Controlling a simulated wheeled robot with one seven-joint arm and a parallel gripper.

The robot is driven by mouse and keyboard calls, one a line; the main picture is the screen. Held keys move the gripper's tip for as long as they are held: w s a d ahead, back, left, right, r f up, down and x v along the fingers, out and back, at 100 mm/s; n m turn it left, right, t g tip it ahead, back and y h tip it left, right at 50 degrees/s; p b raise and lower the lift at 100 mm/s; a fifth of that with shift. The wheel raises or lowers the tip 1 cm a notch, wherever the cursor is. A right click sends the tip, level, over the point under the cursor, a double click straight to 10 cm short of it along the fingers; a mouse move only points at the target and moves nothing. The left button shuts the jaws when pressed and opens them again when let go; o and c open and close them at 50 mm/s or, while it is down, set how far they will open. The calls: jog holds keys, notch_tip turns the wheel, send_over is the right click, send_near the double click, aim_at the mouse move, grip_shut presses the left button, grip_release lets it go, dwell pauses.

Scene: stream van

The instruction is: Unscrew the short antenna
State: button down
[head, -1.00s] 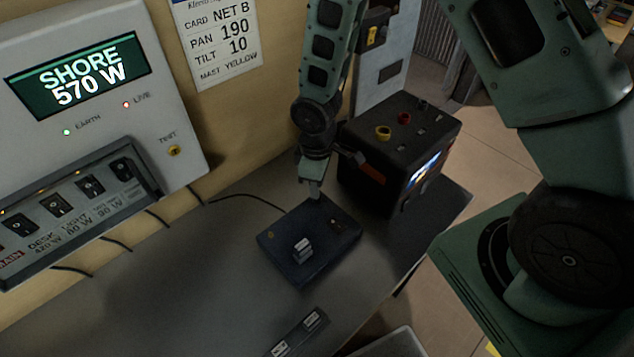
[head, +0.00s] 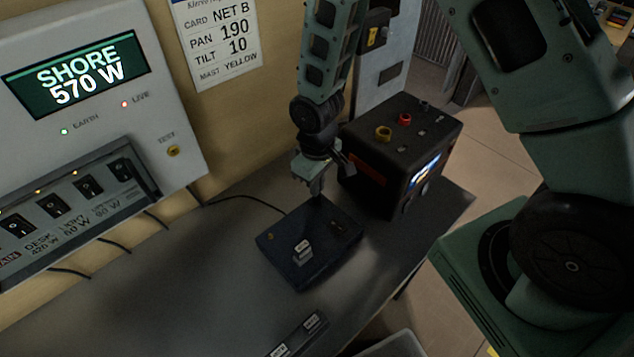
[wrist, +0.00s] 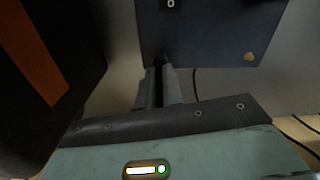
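The dark blue box (head: 285,262) lies on the grey desk. It has a pale labelled block (head: 302,251) on top, and it also shows in the wrist view (wrist: 205,35). My gripper (head: 316,190) points down at the box's back edge, beside the black case. In the wrist view my two pale fingers (wrist: 160,88) stand close together with a thin dark upright piece between them. This looks like the short antenna (wrist: 161,72), its end meeting the box's edge. Most of it is hidden by the fingers, and in the head view I cannot make it out.
A black case (head: 385,165) with yellow and red knobs and a lit screen stands close right of my gripper. A wall panel (head: 110,110) with switches is at left. A dark labelled strip (head: 298,335) lies at the desk's front. The desk's left part is clear.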

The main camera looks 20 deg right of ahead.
jog(key=shift+n+p, duration=0.4)
jog(key=shift+n, duration=1.6)
jog(key=shift+n, duration=0.7)
jog(key=shift+n+p, duration=0.45)
jog(key=shift+n, duration=0.85)
jog(key=n+p, duration=0.1)
jog(key=n, duration=0.1)
jog(key=shift+r+n, duration=0.1)
jog(key=shift+n, duration=0.9)
